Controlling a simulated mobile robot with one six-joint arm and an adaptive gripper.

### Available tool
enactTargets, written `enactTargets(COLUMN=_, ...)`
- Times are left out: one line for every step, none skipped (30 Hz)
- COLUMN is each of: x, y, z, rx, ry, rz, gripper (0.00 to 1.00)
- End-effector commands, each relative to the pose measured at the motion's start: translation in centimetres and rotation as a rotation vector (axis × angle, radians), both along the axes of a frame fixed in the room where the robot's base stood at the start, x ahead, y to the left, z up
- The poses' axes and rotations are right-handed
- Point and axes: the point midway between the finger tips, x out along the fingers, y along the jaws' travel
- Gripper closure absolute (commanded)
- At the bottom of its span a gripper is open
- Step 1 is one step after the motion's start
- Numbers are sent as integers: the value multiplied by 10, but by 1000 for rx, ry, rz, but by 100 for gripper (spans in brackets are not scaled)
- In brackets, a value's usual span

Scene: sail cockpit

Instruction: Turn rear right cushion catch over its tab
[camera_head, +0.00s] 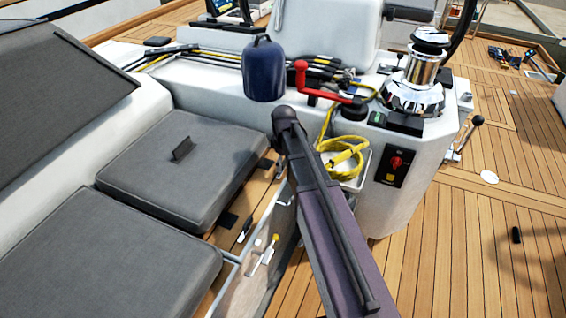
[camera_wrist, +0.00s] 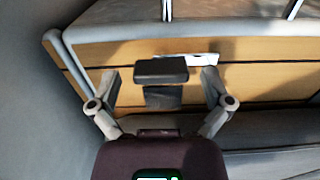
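In the wrist view, a dark block (camera_wrist: 161,71) on a dark stem stands between the two fingers of my gripper (camera_wrist: 160,78). The fingers are spread, with gaps on both sides of the block. I cannot tell whether the block is the catch or its tab. A white plate (camera_wrist: 192,59) shows partly behind it on a wooden face. In the head view, the rear seat cushion (camera_head: 180,175) is grey; a dark tab (camera_head: 228,220) and a small black-and-white fitting (camera_head: 244,230) lie by its edge. My arm hides most of the gripper there.
The front cushion (camera_head: 115,260) is at lower left. A lever with a yellow knob (camera_head: 270,247) is left of my arm. A blue container (camera_head: 263,70), red crank handle (camera_head: 302,78), yellow rope (camera_head: 345,150) and chrome winch (camera_head: 415,80) are near. Wooden deck at right is mostly clear.

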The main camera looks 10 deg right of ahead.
Motion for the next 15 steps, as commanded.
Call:
enactTargets(x=0, y=0, z=0, rx=0, ry=0, rz=0, gripper=21)
enactTargets(x=0, y=0, z=0, rx=0, ry=0, rz=0, gripper=30)
enactTargets(x=0, y=0, z=0, rx=0, ry=0, rz=0, gripper=42)
enactTargets(x=0, y=0, z=0, rx=0, ry=0, rz=0, gripper=50)
enactTargets(x=0, y=0, z=0, rx=0, ry=0, rz=0, gripper=59)
enactTargets(x=0, y=0, z=0, rx=0, ry=0, rz=0, gripper=71)
enactTargets(x=0, y=0, z=0, rx=0, ry=0, rz=0, gripper=79)
enactTargets(x=0, y=0, z=0, rx=0, ry=0, rz=0, gripper=79)
enactTargets(x=0, y=0, z=0, rx=0, ry=0, rz=0, gripper=79)
enactTargets(x=0, y=0, z=0, rx=-1, ry=-1, rz=0, gripper=79)
enactTargets(x=0, y=0, z=0, rx=-1, ry=-1, rz=0, gripper=79)
enactTargets(x=0, y=0, z=0, rx=-1, ry=-1, rz=-1, gripper=79)
enactTargets(x=0, y=0, z=0, rx=-1, ry=-1, rz=-3, gripper=79)
enactTargets(x=0, y=0, z=0, rx=-1, ry=-1, rz=-5, gripper=79)
enactTargets(x=0, y=0, z=0, rx=-1, ry=-1, rz=-8, gripper=79)
